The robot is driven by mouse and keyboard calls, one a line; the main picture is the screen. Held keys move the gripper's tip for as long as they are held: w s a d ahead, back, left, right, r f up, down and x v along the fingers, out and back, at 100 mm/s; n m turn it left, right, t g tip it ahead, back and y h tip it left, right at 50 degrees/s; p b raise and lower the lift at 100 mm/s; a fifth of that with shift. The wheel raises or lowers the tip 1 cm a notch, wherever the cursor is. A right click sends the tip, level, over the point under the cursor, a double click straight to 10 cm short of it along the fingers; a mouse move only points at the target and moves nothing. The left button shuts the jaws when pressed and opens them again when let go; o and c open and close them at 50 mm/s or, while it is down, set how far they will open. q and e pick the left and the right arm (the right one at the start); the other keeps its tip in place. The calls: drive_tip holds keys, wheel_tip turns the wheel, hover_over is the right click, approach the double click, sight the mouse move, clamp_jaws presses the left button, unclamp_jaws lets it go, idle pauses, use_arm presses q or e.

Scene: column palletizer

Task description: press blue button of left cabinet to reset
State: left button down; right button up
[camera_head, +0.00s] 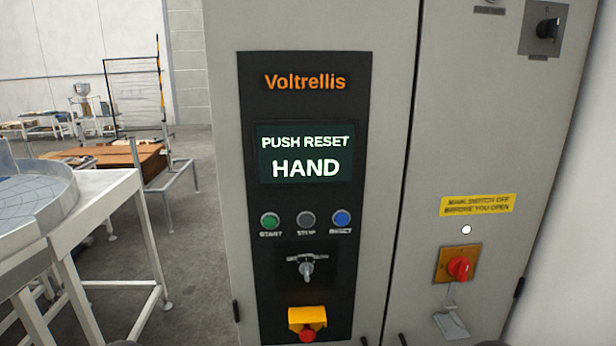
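The left cabinet (227,130) is a tall grey box straight ahead, with a black control panel (258,106) marked Voltrellis. Its screen (306,153) reads "PUSH RESET" and "HAND". Below the screen is a row of three round buttons: green START (270,220), dark grey STOP (306,219) and blue RESET (341,218) on the right. The blue button is in plain sight and nothing covers it. Neither of my grippers can be made out in the head view.
Below the buttons are a selector key switch (306,266) and a red emergency stop on a yellow box (307,320). The right door has a red rotary switch (460,267) and a black knob (547,28). A white-framed conveyor (95,205) stands at left, with grey floor between.

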clamp_jaws()
idle(1.2)
